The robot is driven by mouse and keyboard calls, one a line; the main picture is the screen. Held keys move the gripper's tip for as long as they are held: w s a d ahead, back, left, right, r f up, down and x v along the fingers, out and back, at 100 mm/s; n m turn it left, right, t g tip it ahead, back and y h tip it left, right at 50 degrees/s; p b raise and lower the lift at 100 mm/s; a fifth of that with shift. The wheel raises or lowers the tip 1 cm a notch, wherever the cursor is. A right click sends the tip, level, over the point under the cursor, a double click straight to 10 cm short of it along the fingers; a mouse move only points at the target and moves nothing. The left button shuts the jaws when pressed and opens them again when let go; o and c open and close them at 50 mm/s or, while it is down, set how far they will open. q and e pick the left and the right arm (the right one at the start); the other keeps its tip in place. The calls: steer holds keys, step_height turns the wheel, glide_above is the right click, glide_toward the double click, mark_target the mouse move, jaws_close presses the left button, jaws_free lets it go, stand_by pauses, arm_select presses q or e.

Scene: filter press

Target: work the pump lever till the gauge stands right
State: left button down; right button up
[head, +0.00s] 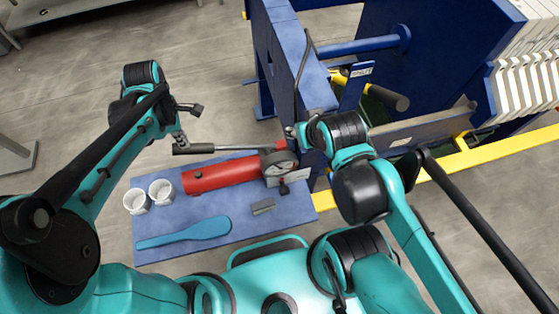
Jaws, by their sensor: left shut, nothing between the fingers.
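The red pump cylinder (220,175) lies on a blue bench plate. Its lever (222,149) runs left from the pump head, low and nearly level, ending in a dark grip (186,149). The round gauge (279,164) sits at the right end of the pump; its needle is too small to read. My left gripper (181,138) is shut and empty, close above the lever's grip end; I cannot tell whether it touches. My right gripper (293,131) is just above the gauge near the blue frame, its fingers too small and partly hidden to judge.
The blue plate (237,231) also holds two white cups (137,202) (161,192), a blue flat paddle (183,233) and a small grey block (262,207). The blue press frame (284,60) and a yellow rail (490,153) stand behind and right. Floor is clear beyond the plate's back left.

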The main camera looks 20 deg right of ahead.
mark_target(186, 151)
arm_select(q)
step_height(186, 151, down, 10)
steer(key=a+b, duration=0.2)
steer(key=b, duration=0.7)
steer(key=r+p, duration=0.3)
steer(key=d+r+p, duration=0.1)
steer(key=r+p, duration=0.2)
steer(key=r, duration=0.1)
steer(key=d+r+p, duration=0.1)
steer(key=r+p, duration=0.2)
steer(key=shift+r, duration=0.2)
steer(key=f+b, duration=0.1)
steer(key=f, duration=0.1)
steer(key=f+b, duration=0.2)
steer(key=a+f+b, duration=0.1)
steer(key=f+b, duration=0.1)
steer(key=r+p, duration=0.1)
steer(key=r, duration=0.1)
steer(key=r+p, duration=0.2)
steer(key=d+r+p, duration=0.1)
steer(key=r, duration=0.1)
steer(key=shift+p, duration=0.35)
steer(key=shift+f, duration=0.2)
step_height(186, 151, up, 12)
